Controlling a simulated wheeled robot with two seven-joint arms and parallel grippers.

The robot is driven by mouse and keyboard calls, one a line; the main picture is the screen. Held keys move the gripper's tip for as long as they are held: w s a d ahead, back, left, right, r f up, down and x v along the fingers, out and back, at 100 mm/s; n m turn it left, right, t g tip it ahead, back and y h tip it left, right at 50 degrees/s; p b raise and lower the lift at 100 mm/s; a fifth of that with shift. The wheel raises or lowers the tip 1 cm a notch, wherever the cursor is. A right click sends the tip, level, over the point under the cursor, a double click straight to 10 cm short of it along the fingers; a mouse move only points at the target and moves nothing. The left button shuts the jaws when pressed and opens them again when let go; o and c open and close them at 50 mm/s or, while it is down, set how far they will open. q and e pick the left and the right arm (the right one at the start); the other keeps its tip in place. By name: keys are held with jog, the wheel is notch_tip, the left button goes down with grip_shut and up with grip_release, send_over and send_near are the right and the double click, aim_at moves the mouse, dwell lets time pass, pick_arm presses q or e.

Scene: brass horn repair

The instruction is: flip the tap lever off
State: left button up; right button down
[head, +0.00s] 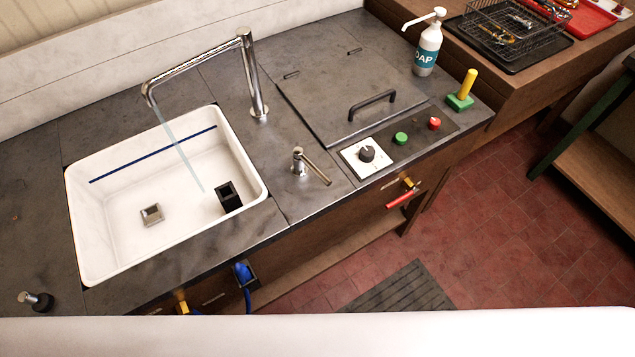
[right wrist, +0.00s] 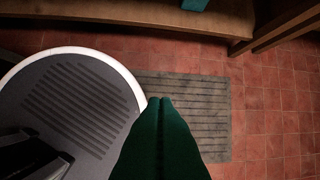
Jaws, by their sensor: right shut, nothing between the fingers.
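The tap lever (head: 315,170) is a short chrome post with an arm slanting down to the front right, on the dark counter right of the sink. The chrome tap (head: 252,80) arches over the white sink (head: 258,190), and a thin pale stream of water (head: 180,148) runs from its spout into the basin. My right gripper (right wrist: 160,102) shows in the right wrist view with its green fingers shut and empty, above the floor. It is apart from the lever, which that view does not show. My left gripper is in neither view.
A soap bottle (head: 427,55) stands behind the knob (head: 367,153) and the green (head: 400,138) and red (head: 434,123) buttons. A lid with a black handle (head: 372,104) lies beside the tap. A red-handled valve (head: 400,198) sticks out at the counter front. A grey mat (right wrist: 205,110) lies on the floor.

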aim_at(314, 169)
jog(key=w+a+r+n+t+y+b, duration=0.1)
jog(key=w+a+r+n+t+y, duration=0.2)
jog(key=w+a+r, duration=0.45)
jog(key=w+a+r+n+t, duration=0.3)
jog(key=w+a+r+n, duration=0.15)
jog(key=r, duration=0.65)
jog(key=w+a+r+n+t+y, duration=0.1)
jog(key=a+r+n+t, duration=0.1)
jog(key=r, duration=1)
jog(key=w+a+r+n+t+y+b, duration=0.1)
jog(key=a+r+n+t+y, duration=0.1)
jog(key=r, duration=1.1)
jog(key=shift+w+n+t, duration=0.35)
jog(key=shift+n+t, duration=0.25)
jog(key=shift+n, duration=0.05)
jog(key=p+x, duration=0.1)
jog(key=x, duration=0.4)
jog(key=p+x, duration=0.2)
jog(key=x, duration=0.3)
jog(key=shift+w+a+r, duration=0.15)
jog(key=shift+r, duration=0.1)
jog(key=w+d, duration=0.1)
jog(key=d+f+p, duration=0.1)
jog(key=shift+w+d+f, duration=0.15)
jog(key=shift+w+d, duration=0.1)
jog(key=shift+w, duration=0.15)
jog(key=shift+w+d+f, duration=0.15)
jog(key=shift+d, duration=0.15)
